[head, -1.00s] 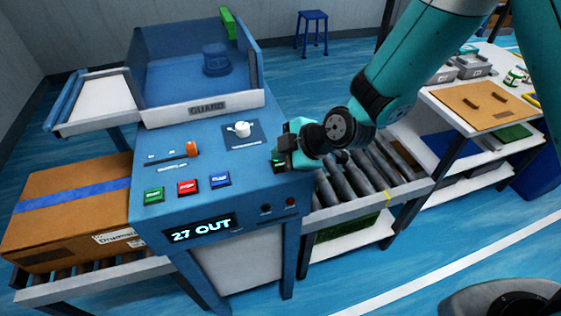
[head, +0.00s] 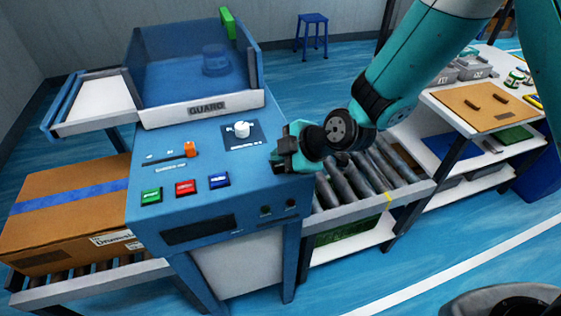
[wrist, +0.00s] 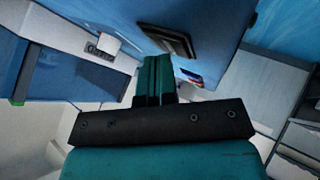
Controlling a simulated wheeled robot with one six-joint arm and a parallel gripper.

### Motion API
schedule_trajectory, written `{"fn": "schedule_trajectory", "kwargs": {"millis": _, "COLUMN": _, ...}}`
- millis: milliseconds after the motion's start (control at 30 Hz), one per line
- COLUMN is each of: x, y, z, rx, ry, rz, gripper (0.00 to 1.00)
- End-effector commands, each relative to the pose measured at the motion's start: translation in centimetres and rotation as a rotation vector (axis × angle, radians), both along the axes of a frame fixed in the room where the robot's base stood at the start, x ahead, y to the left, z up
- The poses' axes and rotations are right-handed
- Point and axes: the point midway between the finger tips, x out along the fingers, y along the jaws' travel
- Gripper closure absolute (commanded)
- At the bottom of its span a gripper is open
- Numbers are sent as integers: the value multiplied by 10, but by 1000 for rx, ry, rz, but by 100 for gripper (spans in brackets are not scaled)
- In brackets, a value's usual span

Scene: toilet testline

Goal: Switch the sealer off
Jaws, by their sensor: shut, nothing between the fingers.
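The sealer (head: 250,185) is a blue machine with a sloped control panel. Its display (head: 198,229) is dark. The panel has a white rotary knob (head: 241,129) on a dark plate, an orange slider handle (head: 190,148), and green (head: 151,195), red (head: 185,188) and blue (head: 219,180) buttons. Two small round lamps (head: 278,207) beside the display look unlit. My gripper (head: 278,159) is shut and empty at the panel's right edge, right of the blue button and below the knob. In the wrist view its closed fingers (wrist: 154,78) point toward the machine; contact cannot be told.
A clear guard (head: 207,108) stands behind the panel. A taped cardboard box (head: 65,230) lies on rollers at left. A roller conveyor (head: 365,178) runs right of the sealer, below my arm. A shelf table (head: 440,105) with trays stands further right. A blue stool (head: 312,35) is behind.

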Motion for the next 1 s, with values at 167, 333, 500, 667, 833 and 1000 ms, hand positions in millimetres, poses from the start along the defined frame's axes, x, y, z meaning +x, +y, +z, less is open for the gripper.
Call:
{"fn": "schedule_trajectory", "kwargs": {"millis": 167, "x": 0, "y": 0, "z": 8, "rx": 0, "ry": -1, "rz": 0, "gripper": 100}}
{"fn": "schedule_trajectory", "kwargs": {"millis": 333, "x": 0, "y": 0, "z": 10, "rx": -2, "ry": 0, "rz": 1, "gripper": 100}}
{"fn": "schedule_trajectory", "kwargs": {"millis": 500, "x": 0, "y": 0, "z": 10, "rx": 0, "ry": 0, "rz": 0, "gripper": 100}}
{"fn": "schedule_trajectory", "kwargs": {"millis": 667, "x": 0, "y": 0, "z": 19, "rx": 0, "ry": -1, "rz": 1, "gripper": 100}}
{"fn": "schedule_trajectory", "kwargs": {"millis": 833, "x": 0, "y": 0, "z": 38, "rx": 0, "ry": -2, "rz": 0, "gripper": 100}}
{"fn": "schedule_trajectory", "kwargs": {"millis": 1000, "x": 0, "y": 0, "z": 55, "rx": 0, "ry": -1, "rz": 0, "gripper": 100}}
